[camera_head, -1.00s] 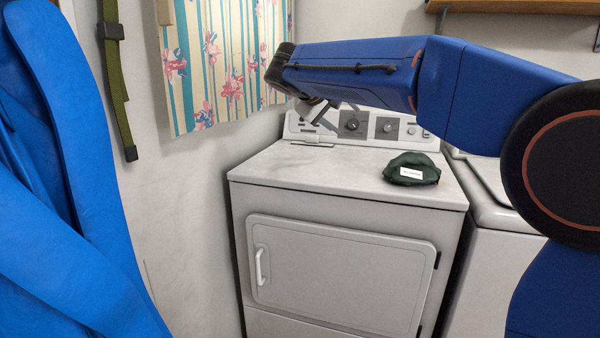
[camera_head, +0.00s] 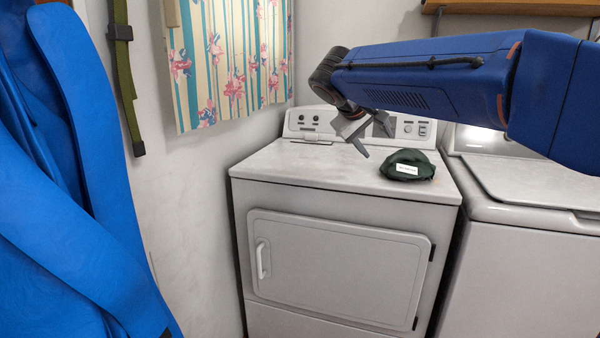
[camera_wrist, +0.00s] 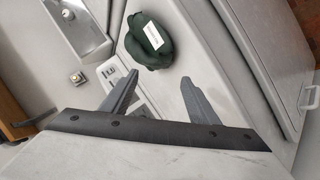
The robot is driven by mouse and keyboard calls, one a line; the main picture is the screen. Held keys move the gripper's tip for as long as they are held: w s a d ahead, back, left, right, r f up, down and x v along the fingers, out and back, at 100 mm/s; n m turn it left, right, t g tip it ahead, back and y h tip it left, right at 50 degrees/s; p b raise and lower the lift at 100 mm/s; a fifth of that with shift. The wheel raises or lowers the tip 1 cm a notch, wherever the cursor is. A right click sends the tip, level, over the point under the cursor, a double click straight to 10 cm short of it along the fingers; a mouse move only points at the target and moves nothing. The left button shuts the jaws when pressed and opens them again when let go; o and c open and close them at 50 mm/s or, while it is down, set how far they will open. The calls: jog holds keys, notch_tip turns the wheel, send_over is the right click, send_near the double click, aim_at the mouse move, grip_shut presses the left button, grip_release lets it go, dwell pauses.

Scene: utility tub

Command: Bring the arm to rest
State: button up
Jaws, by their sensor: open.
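My gripper (camera_head: 374,138) is open and empty in the head view, with its fingers spread. It hangs from the end of my blue arm, above the back part of the white dryer (camera_head: 310,170). In the wrist view my gripper (camera_wrist: 158,98) shows two grey fingers apart with nothing between them. A dark green cloth bundle (camera_head: 408,165) with a white label lies on the dryer top, to the right of the gripper. It also shows in the wrist view (camera_wrist: 150,52), beyond the fingertips.
A white washer (camera_head: 530,250) stands to the right of the dryer. Blue fabric (camera_head: 70,180) hangs at the left. A green strap (camera_head: 124,75) and a floral striped panel (camera_head: 225,65) hang on the wall. A wooden shelf (camera_head: 510,6) is at the top right.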

jog(key=s+d+f+m+g+y, duration=0.1)
jog(key=s+d+f+y, duration=0.1)
jog(key=s+d+f, duration=0.6)
jog(key=s+d+f+m+g+y, duration=0.15)
jog(key=s+f, duration=0.35)
jog(key=s, duration=0.7)
jog(key=s+f+m+y, duration=0.1)
jog(key=s+f+y, duration=0.2)
jog(key=s+f, duration=1.3)
jog(key=shift+s, duration=0.9)
jog(key=shift+r+m+g, duration=0.1)
jog(key=shift+m+g, duration=0.15)
